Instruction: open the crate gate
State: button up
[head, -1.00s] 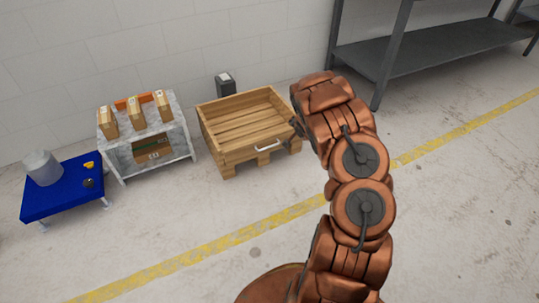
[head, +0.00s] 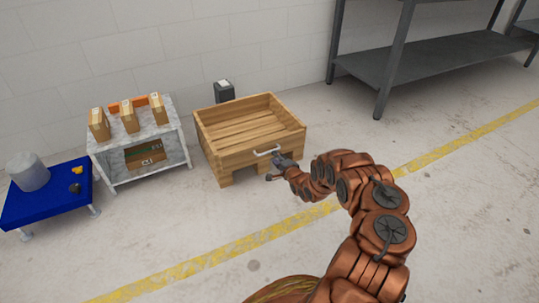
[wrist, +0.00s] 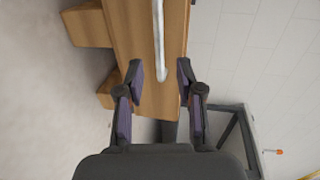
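The wooden crate (head: 236,151) stands on the floor by the wall, its gate upright at the front with a light metal bar handle (head: 267,151). My gripper (head: 275,170) is at the front of the gate, close to the handle's right end. In the wrist view my gripper (wrist: 160,75) is open, its two fingers apart. The handle (wrist: 159,40) lies between and ahead of the fingers, with the gate's wood (wrist: 145,60) behind it. I cannot tell whether a finger touches the gate.
A marble-topped table (head: 150,128) with several small cartons stands left of the crate. A blue table (head: 45,203) with a grey cylinder is further left. A dark bin (head: 225,92) is behind the crate and a metal shelf (head: 430,60) at the right. The floor in front is clear.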

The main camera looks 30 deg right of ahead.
aim_at(267, 153)
jog(key=shift+b+x, duration=1.8)
jog(key=shift+x, duration=1.75)
grip_shut()
